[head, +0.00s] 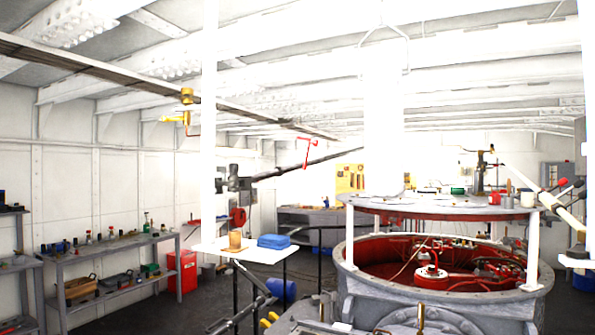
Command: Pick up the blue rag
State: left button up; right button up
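The blue rag (273,241) looks like a small folded stack of cloth. It lies on a small white tabletop (232,250) left of the big round machine in the head view. A tan cup-like container (235,239) stands on the same top, just left of the rag. I cannot make out either of my grippers in this view. Nothing is seen touching the rag.
The large round machine (352,285) with a raised round top (440,207) fills the right. Shelves (110,245) with several tools line the left wall, beside a red box (181,270). A blue cylinder (283,290) and dark rails are below the white top. Dark floor shows at left.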

aim_at(274, 242)
jog(key=i+j+z, duration=0.1)
jog(key=i+j, duration=0.2)
jog(key=i+j+z, duration=0.15)
jog(key=j, duration=0.35)
jog(key=i+j+z, duration=0.1)
jog(key=i+j, duration=0.25)
jog(key=j, duration=0.1)
